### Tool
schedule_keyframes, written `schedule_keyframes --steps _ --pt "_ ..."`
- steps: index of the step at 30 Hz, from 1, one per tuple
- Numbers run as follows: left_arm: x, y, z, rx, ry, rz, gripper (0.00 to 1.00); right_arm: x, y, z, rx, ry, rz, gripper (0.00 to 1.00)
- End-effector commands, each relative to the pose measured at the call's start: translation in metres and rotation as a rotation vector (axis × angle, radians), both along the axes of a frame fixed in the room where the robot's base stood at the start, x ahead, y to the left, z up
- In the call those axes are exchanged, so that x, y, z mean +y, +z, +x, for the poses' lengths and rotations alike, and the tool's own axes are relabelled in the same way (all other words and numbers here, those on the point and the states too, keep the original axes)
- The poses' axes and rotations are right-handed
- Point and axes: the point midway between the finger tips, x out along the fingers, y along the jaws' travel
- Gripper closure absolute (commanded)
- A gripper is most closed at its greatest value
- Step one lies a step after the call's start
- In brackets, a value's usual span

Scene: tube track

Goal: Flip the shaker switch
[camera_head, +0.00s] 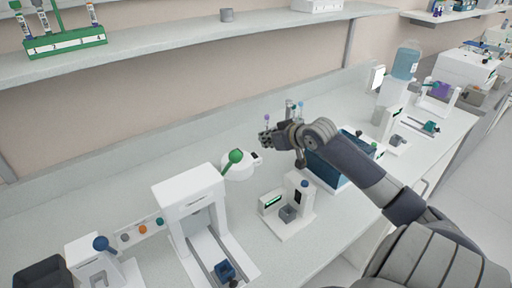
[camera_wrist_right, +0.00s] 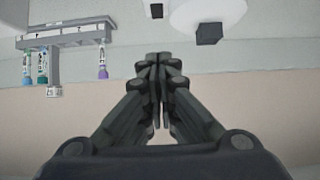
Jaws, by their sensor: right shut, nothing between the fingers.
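A white rounded device (camera_head: 238,169) sits on the bench, with a green ball knob (camera_head: 236,156) and a small black block (camera_head: 253,156) on it. It looks like the shaker, though I cannot be sure; the black block may be its switch. My right gripper (camera_head: 264,140) is shut and empty, just above and behind the black block, apart from it as far as I can see. In the right wrist view the shut fingers (camera_wrist_right: 160,60) point toward the bench, and a white disc (camera_wrist_right: 205,12) with a dark block (camera_wrist_right: 208,34) shows to their right. My left gripper is out of view.
A grey tube rack (camera_wrist_right: 70,40) with coloured-cap tubes stands near the right gripper. A white frame device (camera_head: 190,190) and a small white station (camera_head: 298,205) stand in front. Bare bench lies left of the white device.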

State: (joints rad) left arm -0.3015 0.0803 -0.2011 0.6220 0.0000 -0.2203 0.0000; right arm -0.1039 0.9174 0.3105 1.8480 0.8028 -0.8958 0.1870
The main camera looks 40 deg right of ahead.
Motion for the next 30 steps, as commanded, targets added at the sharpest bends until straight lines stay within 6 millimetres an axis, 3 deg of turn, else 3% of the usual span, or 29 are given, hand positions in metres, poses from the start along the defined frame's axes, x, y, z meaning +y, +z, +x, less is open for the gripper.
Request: schedule_keyframes --steps 10,18,30 --pt "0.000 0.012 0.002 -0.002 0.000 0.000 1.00 -0.005 -0.030 0.051 -0.002 -0.001 0.001 1.00" --pt "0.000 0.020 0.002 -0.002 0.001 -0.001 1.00 -0.006 -0.065 0.057 0.001 0.000 0.000 1.00" --pt "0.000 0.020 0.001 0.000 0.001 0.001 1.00 -0.006 -0.072 0.058 0.000 0.001 -0.003 1.00"
